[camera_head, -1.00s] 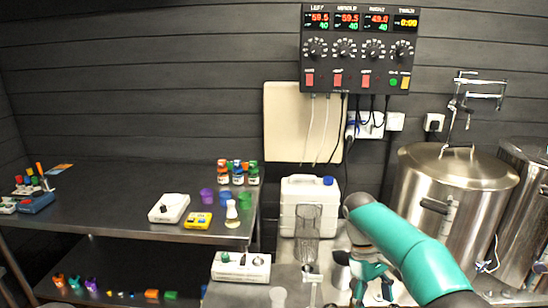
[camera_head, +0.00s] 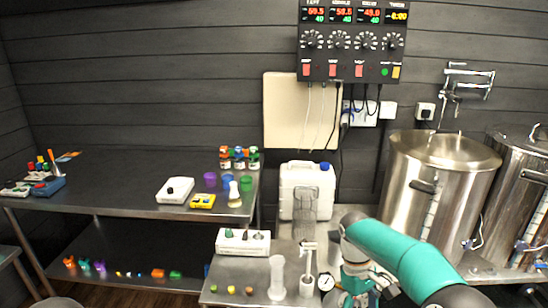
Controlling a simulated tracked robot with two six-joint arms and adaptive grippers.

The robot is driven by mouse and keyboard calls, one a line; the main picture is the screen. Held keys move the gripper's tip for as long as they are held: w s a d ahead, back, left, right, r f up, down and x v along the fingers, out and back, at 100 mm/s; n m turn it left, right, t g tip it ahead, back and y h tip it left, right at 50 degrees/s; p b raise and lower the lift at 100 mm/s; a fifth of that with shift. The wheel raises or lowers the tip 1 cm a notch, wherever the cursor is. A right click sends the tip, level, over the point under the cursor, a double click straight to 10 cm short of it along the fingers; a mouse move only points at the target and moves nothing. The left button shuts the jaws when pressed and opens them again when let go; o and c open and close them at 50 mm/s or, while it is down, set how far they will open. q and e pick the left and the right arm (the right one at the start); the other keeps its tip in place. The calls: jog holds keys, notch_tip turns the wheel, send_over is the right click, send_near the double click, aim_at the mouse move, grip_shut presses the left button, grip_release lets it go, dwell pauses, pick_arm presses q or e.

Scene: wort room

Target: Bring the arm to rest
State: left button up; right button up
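One arm of mine, teal, comes in from the lower right in the head view. Its gripper (camera_head: 372,288) is at the bottom edge, pointing down beside the small bench (camera_head: 232,272). The fingertips are cut off or hidden, so I cannot tell whether it is open or holds anything. The other arm and its gripper are not in view. A clear cylinder (camera_head: 277,278) and a small stand (camera_head: 307,268) are on the bench to the left of this gripper.
A white jerrycan (camera_head: 301,191) stands behind the bench. Steel kettles (camera_head: 440,190) stand at the right. A steel table (camera_head: 120,175) at the left bears bottles, cups and a white device (camera_head: 175,190). A control box (camera_head: 352,45) hangs on the wall.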

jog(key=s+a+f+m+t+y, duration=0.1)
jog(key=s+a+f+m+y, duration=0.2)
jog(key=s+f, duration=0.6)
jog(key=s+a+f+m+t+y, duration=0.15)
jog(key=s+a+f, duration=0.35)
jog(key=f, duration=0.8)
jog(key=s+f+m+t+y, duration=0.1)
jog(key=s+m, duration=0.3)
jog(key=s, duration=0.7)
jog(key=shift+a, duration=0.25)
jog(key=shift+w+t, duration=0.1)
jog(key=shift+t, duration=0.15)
